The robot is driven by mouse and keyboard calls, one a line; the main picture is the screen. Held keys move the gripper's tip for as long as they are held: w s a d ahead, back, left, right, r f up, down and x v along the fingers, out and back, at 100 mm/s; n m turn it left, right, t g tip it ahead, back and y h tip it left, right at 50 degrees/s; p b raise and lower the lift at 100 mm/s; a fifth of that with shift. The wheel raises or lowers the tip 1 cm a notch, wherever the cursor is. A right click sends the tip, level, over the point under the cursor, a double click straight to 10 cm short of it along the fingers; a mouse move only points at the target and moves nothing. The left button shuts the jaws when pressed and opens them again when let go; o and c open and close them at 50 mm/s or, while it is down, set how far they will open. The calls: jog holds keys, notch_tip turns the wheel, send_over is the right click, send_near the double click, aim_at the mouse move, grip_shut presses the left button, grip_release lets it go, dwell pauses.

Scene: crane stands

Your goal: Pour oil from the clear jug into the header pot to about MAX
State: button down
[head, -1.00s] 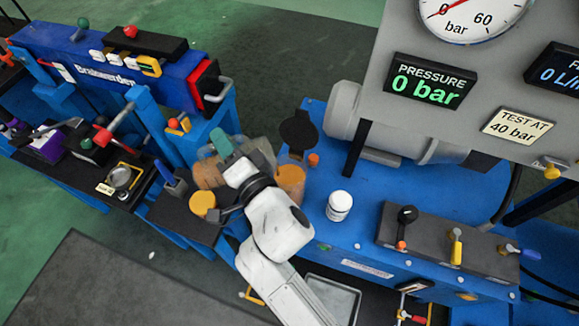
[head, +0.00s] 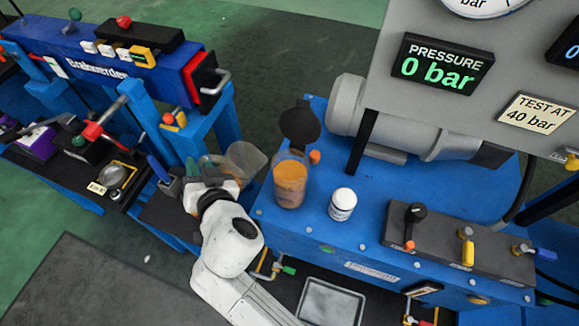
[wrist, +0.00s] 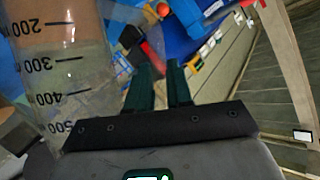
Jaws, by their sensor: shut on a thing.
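The clear jug (head: 246,160) is left of the header pot, apart from it and looking tilted, with its wide end up and to the right. My gripper (head: 210,168) is shut on the jug on its left side; the grip itself is partly hidden. In the wrist view the jug (wrist: 75,70) stands left of my gripper's dark green fingers (wrist: 160,85). Its marks 200 to 500 show, with brownish oil behind the lower-numbered ones. The header pot (head: 290,184) stands on the blue bench, holding orange oil. Its dark lid (head: 300,124) is open behind it. I cannot read its MAX mark.
A white capped jar (head: 342,205) stands just right of the pot. A grey motor (head: 350,115) is behind, and a valve block (head: 432,240) is to the right. A metal tray (head: 328,302) lies low in front. A blue tool stand (head: 168,182) is left of my gripper.

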jog(key=a+f+n+b, duration=0.1)
jog(key=f, duration=0.1)
jog(key=a+f+n+h+b, duration=0.1)
jog(key=a+f+n+b, duration=0.1)
jog(key=f+b, duration=0.1)
jog(key=shift+s+a+f+h, duration=0.15)
jog(key=shift+s+f+h, duration=0.15)
jog(key=shift+h, duration=0.1)
jog(key=shift+a+f+n+h+b, duration=0.2)
jog(key=shift+f+n+b, duration=0.1)
jog(key=shift+f, duration=0.15)
jog(key=shift+a+f+n+h+b, duration=0.15)
jog(key=shift+f+n+h+b, duration=0.1)
jog(key=shift+f, duration=0.2)
